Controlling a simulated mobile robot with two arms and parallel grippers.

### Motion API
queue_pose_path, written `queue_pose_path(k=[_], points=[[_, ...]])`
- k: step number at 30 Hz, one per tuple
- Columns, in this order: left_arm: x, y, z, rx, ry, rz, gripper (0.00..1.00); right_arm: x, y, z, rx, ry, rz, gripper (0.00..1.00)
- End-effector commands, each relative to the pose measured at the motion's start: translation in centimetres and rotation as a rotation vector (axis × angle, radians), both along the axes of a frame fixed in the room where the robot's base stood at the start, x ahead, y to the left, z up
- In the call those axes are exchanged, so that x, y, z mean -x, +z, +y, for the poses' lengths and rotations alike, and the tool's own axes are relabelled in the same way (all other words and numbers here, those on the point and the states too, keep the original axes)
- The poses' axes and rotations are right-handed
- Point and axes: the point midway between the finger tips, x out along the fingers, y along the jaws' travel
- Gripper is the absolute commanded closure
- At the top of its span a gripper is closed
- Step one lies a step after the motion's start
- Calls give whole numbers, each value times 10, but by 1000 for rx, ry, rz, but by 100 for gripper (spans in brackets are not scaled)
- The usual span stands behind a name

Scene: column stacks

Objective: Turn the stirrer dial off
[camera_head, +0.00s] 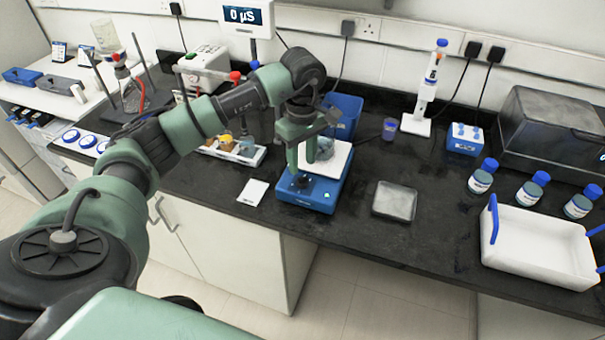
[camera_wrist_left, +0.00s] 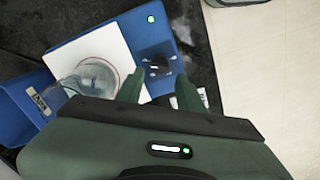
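The stirrer (camera_head: 341,187) is a blue unit with a white top plate, standing near the bench's front edge. Its black dial (camera_head: 301,183) is on the front left part, and a green light glows at its right. In the left wrist view the dial (camera_wrist_left: 157,64) shows white marks, and the green light is lit. My left gripper (camera_head: 303,170) points down just above the dial. In the left wrist view the fingers (camera_wrist_left: 159,78) are apart, with the dial between and just beyond their tips; contact cannot be told. My right gripper is not in view.
A glass beaker (camera_wrist_left: 97,76) stands on the white plate, partly hidden by my arm in the head view. A blue container (camera_head: 345,112) is behind. A grey square pan (camera_head: 395,201) lies right, a white card (camera_head: 253,192) left. Bottles and a white tray (camera_head: 535,250) stand farther right.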

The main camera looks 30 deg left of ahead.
Motion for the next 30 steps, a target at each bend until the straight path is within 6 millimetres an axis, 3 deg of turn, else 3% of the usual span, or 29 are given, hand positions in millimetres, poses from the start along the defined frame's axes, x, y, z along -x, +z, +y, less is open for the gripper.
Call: queue_pose_path(k=[10, 21, 25, 26, 30], points=[[1, -50, -1, 4, 0, 3, 62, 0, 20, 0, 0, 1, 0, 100], [0, -59, -2, 4, 0, -1, 62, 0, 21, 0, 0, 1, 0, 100], [0, -59, -2, 4, 0, -1, 96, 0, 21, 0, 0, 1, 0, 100], [0, -59, -2, 4, 0, -1, 100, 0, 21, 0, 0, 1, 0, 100], [0, -59, -2, 4, 2, -1, 100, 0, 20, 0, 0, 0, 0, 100]])
